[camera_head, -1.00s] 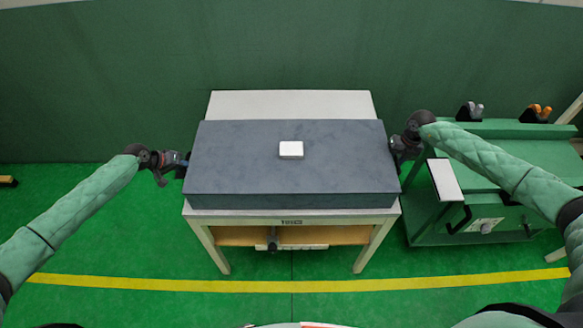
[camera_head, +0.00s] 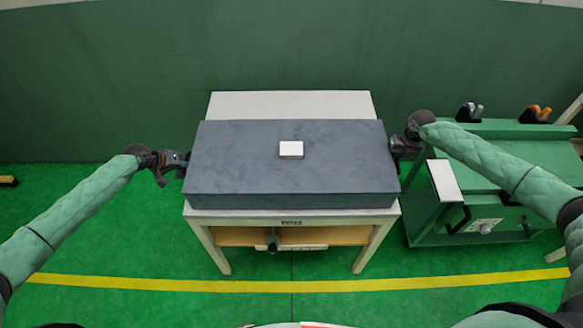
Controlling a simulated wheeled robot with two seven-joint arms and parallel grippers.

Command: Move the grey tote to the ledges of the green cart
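The grey tote (camera_head: 240,165) is a large closed-looking box lying flat on a white table (camera_head: 290,104), with a small white block (camera_head: 291,149) on its top. My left gripper (camera_head: 181,165) is at the tote's left side, at about its mid-depth. My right gripper (camera_head: 397,150) is at the tote's right side. The fingers of both are small and partly hidden by the tote and wrists, so I cannot tell whether they grip it. The green cart (camera_head: 500,155) stands to the right, partly hidden behind my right arm.
The cart carries black holders with grey clips (camera_head: 470,112) and orange clips (camera_head: 536,113) along its back, a white plate (camera_head: 445,181) at its left edge and black handles in front. A yellow line (camera_head: 290,286) crosses the clear green floor. A green wall stands behind.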

